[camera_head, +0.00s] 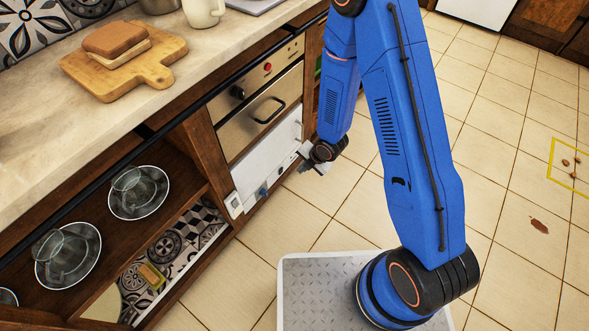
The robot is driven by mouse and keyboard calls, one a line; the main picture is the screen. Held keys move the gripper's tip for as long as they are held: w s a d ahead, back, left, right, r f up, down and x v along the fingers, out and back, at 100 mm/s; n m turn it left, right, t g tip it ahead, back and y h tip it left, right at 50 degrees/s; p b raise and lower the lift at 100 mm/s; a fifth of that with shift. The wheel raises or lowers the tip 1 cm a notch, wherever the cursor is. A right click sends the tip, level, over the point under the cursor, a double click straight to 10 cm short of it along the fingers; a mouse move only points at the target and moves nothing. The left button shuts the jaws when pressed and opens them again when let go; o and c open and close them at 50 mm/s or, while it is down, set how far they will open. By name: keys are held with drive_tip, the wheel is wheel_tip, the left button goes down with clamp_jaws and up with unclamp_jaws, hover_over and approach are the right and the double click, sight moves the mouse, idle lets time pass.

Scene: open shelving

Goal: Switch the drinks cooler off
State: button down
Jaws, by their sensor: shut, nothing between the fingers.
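My gripper (303,158) is small in view at the end of my blue arm. It is shut and empty, in front of the lower right part of a white panel (262,157), apparently just clear of it. The panel sits below a steel front with a black knob, a red light and a dark handle. A small white switch-like box (234,204) is at the panel's lower left, and a small blue part (263,191) is near its bottom edge. I cannot tell for sure which unit is the drinks cooler. My arm hides part of the cabinet front to the right.
The stone counter (45,125) runs above, with a bread board (165,75) and a white mug (203,12) on it. Open shelves at left hold plates with glass cups (138,192).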

sight(282, 170)
drive_tip(key=w+a+f, duration=0.5)
drive_tip(key=a+f, duration=0.1)
drive_tip(key=f, duration=0.2)
idle(0.4)
drive_tip(key=shift+a, duration=0.15)
drive_tip(key=shift+w+a+r, duration=0.1)
drive_tip(key=shift+w+a, duration=0.1)
drive_tip(key=shift+a, duration=0.1)
drive_tip(key=shift+d, duration=0.1)
drive_tip(key=shift+r, duration=0.8)
